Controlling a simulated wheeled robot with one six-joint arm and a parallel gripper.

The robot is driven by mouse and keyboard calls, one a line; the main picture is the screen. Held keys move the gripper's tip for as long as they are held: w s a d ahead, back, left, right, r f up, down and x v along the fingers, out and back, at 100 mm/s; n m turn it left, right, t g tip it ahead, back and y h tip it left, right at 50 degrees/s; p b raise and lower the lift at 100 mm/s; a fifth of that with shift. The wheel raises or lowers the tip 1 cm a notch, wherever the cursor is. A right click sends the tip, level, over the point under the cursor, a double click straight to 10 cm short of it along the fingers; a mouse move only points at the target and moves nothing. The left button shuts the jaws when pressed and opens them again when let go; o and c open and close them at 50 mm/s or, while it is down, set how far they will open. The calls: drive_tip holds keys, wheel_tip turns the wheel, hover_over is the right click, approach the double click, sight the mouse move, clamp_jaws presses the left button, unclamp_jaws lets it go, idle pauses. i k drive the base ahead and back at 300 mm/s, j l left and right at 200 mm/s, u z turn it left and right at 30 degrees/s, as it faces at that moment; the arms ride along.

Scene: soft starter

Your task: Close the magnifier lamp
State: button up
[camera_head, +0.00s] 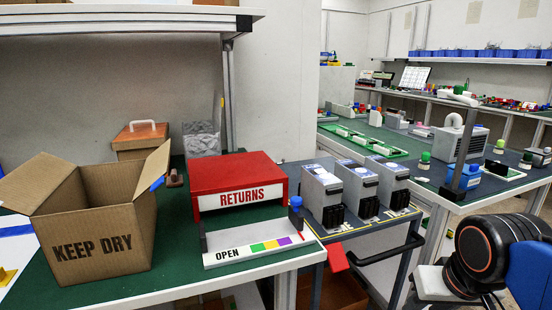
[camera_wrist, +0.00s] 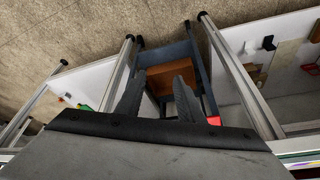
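I cannot pick out a magnifier lamp for certain in either view. In the head view, a slim dark upright post (camera_head: 465,142) with a pale top stands at the near edge of the right-hand green bench; I cannot tell if it is part of the lamp. My gripper (camera_wrist: 160,85) shows in the wrist view with its two dark fingers apart and nothing between them. It points down toward a dark-framed cart with a brown box (camera_wrist: 168,76) low inside. The fingers hide part of the cart. In the head view my gripper is not seen.
An open cardboard box (camera_head: 95,245), a red RETURNS box (camera_head: 238,177) and an OPEN tray (camera_head: 260,254) stand on the left bench (camera_head: 185,270). Several grey units (camera_head: 322,192) stand on the middle cart. A red piece (camera_head: 336,257) hangs at its front. The right bench is crowded.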

sight(458, 94)
drive_tip(key=i+l, duration=0.15)
drive_tip(key=l, duration=0.25)
drive_tip(key=i+l, duration=0.1)
drive_tip(key=l, duration=0.3)
drive_tip(key=i+l+u, duration=0.1)
drive_tip(key=l, duration=0.35)
drive_tip(key=i+l, duration=0.15)
drive_tip(key=l, duration=0.25)
drive_tip(key=i+l, duration=0.15)
drive_tip(key=l, duration=0.3)
drive_tip(key=i+l, duration=0.1)
drive_tip(key=l, duration=0.3)
drive_tip(key=u, duration=0.05)
